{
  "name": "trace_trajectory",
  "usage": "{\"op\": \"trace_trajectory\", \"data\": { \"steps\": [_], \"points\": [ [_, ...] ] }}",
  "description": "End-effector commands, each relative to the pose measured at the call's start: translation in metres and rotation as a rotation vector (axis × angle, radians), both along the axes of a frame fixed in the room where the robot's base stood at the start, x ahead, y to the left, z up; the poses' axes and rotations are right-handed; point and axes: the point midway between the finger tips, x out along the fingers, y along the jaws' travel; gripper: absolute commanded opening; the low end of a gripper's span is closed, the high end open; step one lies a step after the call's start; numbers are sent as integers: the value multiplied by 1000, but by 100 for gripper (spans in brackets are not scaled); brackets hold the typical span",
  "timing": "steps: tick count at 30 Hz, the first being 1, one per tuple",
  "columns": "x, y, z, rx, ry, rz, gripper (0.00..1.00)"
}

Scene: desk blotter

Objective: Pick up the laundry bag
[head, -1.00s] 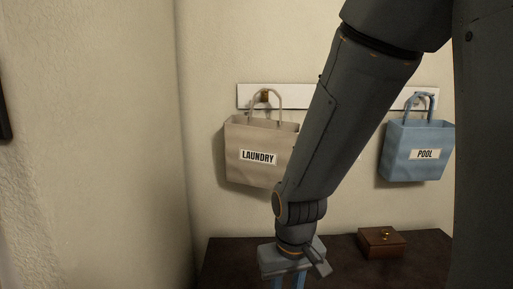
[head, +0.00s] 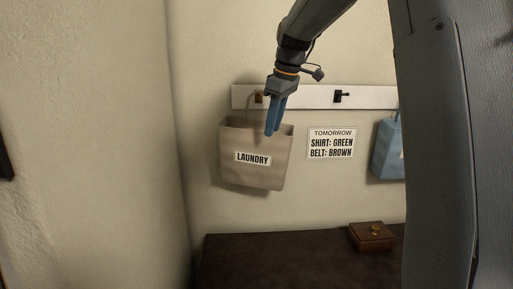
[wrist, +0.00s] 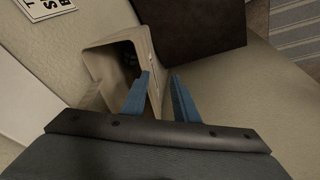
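The beige laundry bag (head: 240,171), labelled LAUNDRY, hangs by its handle at the left hook of the white wall rail. My gripper (head: 269,132) points down at the bag's upper front, right of its middle, and hides part of the handle. In the wrist view the bag (wrist: 98,62) shows its open top. My gripper (wrist: 160,84) has its two blue fingers apart, the left one over the opening and the right one outside the front wall. The front rim appears between them, with no visible grip. Contact cannot be told.
A white rail (head: 300,97) has a bare middle hook (head: 341,96). A TOMORROW sign (head: 331,143) is below it. A blue bag (head: 387,150) hangs at right, partly hidden by my arm. A brown box (head: 371,237) stands on the dark desk (head: 290,262). A wall is close at left.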

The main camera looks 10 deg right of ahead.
Motion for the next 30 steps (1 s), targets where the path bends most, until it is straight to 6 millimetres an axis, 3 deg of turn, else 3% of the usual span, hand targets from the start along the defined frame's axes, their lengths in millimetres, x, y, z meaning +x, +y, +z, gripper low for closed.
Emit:
{"op": "trace_trajectory", "data": {
  "steps": [2, 3, 4, 12, 30],
  "points": [
    [10, -4, 26, -6, -20, 60, 27],
    [18, 4, 7, 11, -18, 103, 27],
    [23, 8, 1, 19, -23, 129, 27],
    [54, 30, -26, 70, -73, 305, 27],
    [72, 48, -72, 81, -82, 338, 27]
  ]
}}
